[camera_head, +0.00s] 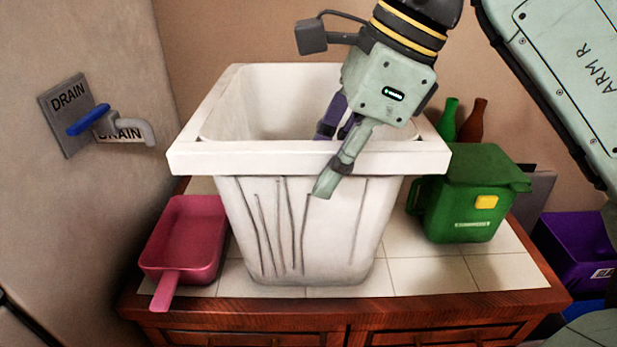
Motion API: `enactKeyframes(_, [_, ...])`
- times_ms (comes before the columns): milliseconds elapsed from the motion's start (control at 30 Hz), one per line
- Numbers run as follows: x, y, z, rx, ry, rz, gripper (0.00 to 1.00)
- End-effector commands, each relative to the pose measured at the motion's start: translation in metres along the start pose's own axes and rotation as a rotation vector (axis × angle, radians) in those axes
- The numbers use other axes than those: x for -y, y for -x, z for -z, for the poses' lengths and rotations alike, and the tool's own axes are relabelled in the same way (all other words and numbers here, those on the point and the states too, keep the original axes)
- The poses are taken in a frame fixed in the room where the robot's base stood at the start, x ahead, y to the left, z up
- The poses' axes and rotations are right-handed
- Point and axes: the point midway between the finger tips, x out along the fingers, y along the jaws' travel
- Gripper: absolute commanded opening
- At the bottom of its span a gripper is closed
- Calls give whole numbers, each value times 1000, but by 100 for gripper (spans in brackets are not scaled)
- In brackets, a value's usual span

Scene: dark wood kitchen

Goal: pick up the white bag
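The only white item that could be the white bag (300,230) is a large open-topped white container with a thick rim and dark crease lines down its front. It stands upright on the tiled counter in the middle of the head view. My gripper (324,160) is at its front rim, pointing down and to the left. One pale green finger hangs in front of the rim, and a purple finger part is inside the opening. The fingers are spread with the rim between them. The inner fingertip is partly hidden behind the rim, and contact is not clear.
A pink scoop-like tray (185,240) lies to the left. A green bin (470,200) with a yellow patch stands to the right, with green (448,120) and brown (472,122) bottles behind. A drain tap (120,126) projects from the left wall. A purple crate (575,250) is at far right.

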Motion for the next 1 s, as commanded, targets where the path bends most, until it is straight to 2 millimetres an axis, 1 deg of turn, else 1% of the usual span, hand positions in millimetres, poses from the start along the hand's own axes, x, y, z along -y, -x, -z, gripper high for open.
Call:
enactKeyframes(33, [0,0,0,0,0,0,22])
enactKeyframes(367, [0,0,0,0,0,0,0])
enactKeyframes(633, [0,0,0,0,0,0,0])
enactKeyframes(733, [0,4,-1,-1,-1,0,0])
enactKeyframes(867, [1,12,-6,0,0,0,0])
enactKeyframes(967, [3,28,-13,0,1,2,0])
enactKeyframes(1000, [4,37,-16,1,1,2,0])
